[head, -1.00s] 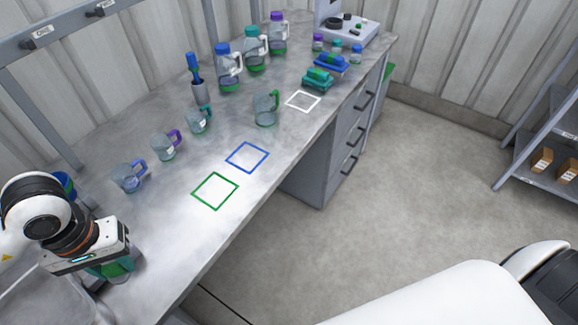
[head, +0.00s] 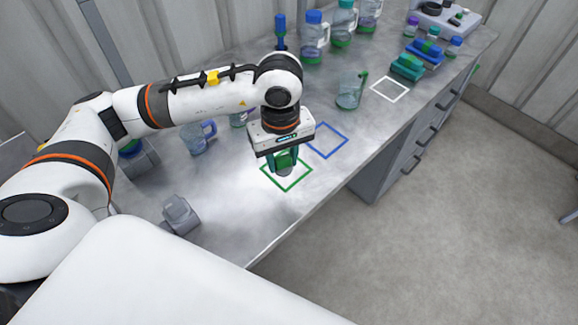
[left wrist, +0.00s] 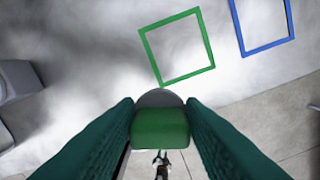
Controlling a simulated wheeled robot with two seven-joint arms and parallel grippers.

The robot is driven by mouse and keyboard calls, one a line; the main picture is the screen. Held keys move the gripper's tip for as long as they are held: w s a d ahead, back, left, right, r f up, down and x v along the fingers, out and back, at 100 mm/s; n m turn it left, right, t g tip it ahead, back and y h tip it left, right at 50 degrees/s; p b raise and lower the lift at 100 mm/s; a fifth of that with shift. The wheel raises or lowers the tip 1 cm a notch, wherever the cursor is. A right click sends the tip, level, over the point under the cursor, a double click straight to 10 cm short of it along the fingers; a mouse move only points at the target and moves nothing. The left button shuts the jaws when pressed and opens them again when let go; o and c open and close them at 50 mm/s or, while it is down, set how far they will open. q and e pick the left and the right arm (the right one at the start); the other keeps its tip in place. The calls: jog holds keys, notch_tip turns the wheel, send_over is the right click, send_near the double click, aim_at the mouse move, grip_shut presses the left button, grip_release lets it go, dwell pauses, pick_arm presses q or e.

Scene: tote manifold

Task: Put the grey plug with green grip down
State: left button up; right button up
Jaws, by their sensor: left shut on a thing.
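My left gripper (head: 283,166) is shut on the grey plug with green grip (head: 285,159), over the green square outline (head: 299,183) in the head view. In the left wrist view the plug's green grip (left wrist: 160,128) sits between the two teal fingers, with a grey rounded part beyond it. There the green outline (left wrist: 207,43) lies ahead of the plug. I cannot tell how high the plug is above the table (head: 235,225). My right gripper is not in view.
A blue square outline (head: 342,147) and a white one (head: 390,98) lie farther along. A grey block (head: 180,214) is near left. The table's front edge is close.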

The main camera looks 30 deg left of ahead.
pick_arm(q)
jog(key=n, duration=0.1)
jog(key=w+n, duration=0.1)
jog(key=shift+n, duration=0.3)
jog(key=shift+w+r+n, duration=0.15)
jog(key=shift+w+n, duration=0.1)
jog(key=shift+n, duration=0.95)
jog(key=w+f+n, duration=0.1)
jog(key=n, duration=0.4)
jog(key=w+a+f+n+p, duration=0.1)
jog(key=f+n, duration=0.1)
jog(key=n, duration=0.4)
jog(key=w+a+f+n, duration=0.1)
jog(key=n, duration=0.5)
jog(key=shift+w+a+f+p, duration=0.25)
jog(key=shift+w+f+p, duration=0.1)
jog(key=shift+w+f, duration=0.05)
notch_tip(320, 180, down, 4)
jog(key=shift+f+p, duration=0.2)
jog(key=shift+p, duration=0.25)
jog(key=shift+f, duration=0.35)
jog(key=o, duration=1)
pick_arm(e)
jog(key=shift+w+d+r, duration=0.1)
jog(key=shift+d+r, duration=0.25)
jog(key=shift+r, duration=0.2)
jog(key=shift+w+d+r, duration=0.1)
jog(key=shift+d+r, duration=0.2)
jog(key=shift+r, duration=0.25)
